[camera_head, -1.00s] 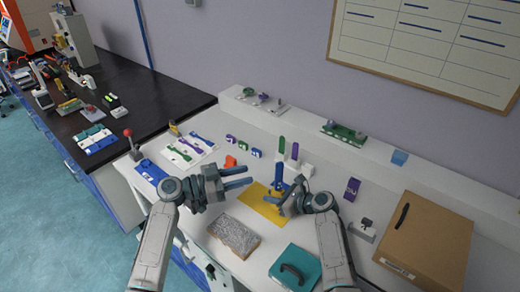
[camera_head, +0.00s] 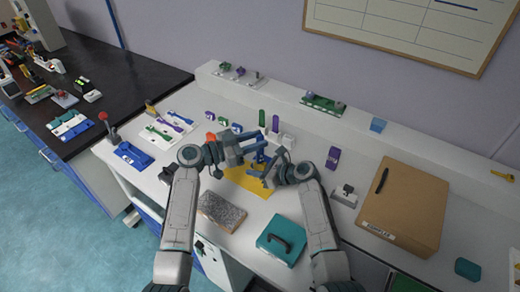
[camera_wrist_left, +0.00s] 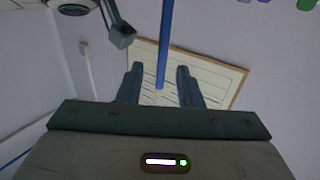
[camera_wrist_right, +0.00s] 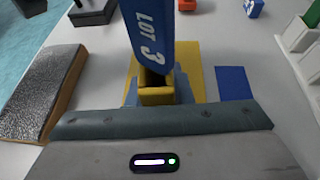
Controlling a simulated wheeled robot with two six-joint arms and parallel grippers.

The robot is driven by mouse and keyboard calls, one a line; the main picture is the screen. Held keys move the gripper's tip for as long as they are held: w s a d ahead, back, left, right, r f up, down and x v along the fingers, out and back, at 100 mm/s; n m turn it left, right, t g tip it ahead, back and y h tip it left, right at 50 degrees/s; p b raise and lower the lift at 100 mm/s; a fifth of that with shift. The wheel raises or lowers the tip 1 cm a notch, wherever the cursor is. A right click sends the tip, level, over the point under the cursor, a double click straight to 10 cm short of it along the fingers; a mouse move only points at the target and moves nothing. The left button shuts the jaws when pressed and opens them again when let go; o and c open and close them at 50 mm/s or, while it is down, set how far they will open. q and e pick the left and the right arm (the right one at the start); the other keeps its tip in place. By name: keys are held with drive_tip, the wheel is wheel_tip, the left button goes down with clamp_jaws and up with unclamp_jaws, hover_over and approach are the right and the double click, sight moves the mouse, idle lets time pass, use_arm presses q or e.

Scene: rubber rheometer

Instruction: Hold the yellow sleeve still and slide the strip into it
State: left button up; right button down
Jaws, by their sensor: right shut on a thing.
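The yellow sleeve (camera_wrist_right: 157,96) is between my right gripper's (camera_wrist_right: 157,88) fingers in the right wrist view, with its mouth upward. The blue strip (camera_wrist_right: 148,38), marked "LOT 3", stands upright at that mouth. Its lower end appears to be in the mouth; how deep I cannot tell. In the left wrist view the strip (camera_wrist_left: 164,45) shows edge-on between the spread fingers of my left gripper (camera_wrist_left: 160,75), with gaps on both sides. In the head view my left gripper (camera_head: 260,144) is above and beside my right gripper (camera_head: 267,181). The sleeve is mostly hidden there.
A yellow mat (camera_head: 243,181) lies beneath the grippers. A grey block (camera_head: 221,212) and a teal case (camera_head: 278,246) lie in front. A cardboard box (camera_head: 412,205) stands at the right. Colored tubes stand in a white rack behind the grippers.

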use_arm(q)
drive_tip(key=shift+x, duration=0.9)
clamp_jaws()
drive_tip(key=s+a+r, duration=0.5)
drive_tip(key=a+r, duration=0.3)
drive_tip(key=a, duration=0.4)
drive_tip(key=w+d+f+m+g+h, duration=0.2)
drive_tip(key=w+d+f+m+g, duration=0.15)
drive_tip(key=w+g, duration=0.2)
drive_tip(key=shift+s+d+r+m+g+y, duration=0.1)
drive_tip(key=shift+d+r+m+g+y, duration=0.35)
drive_tip(key=shift+d+m+g, duration=1.1)
drive_tip(key=shift+s+d+r+m+g+y, duration=0.1)
drive_tip(key=shift+d+r+m+g+y, duration=0.3)
drive_tip(key=shift+d+m+g, duration=1.15)
drive_tip(key=shift+s+d+r+m+g+y, duration=0.1)
drive_tip(key=shift+d+r+m+g+y, duration=0.35)
drive_tip(key=shift+d+g, duration=1.25)
drive_tip(key=shift+a+g, duration=0.55)
drive_tip(key=shift+a, duration=0.05)
